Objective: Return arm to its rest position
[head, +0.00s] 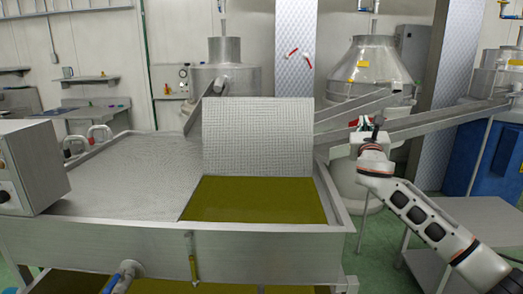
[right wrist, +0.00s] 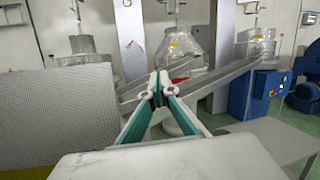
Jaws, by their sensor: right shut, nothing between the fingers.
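My right arm (head: 425,217) comes in from the lower right in the head view. Its right gripper (head: 374,128) is raised beside the right edge of the steel tank, in front of the sloping metal chutes. In the right wrist view the gripper's fingers (right wrist: 158,88) point forward with their tips together, and nothing is held between them. My left arm and gripper do not show in either view.
A steel tank (head: 150,240) of olive-green oil (head: 255,200) stands in front, its perforated lid (head: 258,137) raised. A grey control box (head: 30,168) sits at left. A low metal table (head: 475,222) stands right, near my arm. Chutes (head: 430,122) slope behind the gripper.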

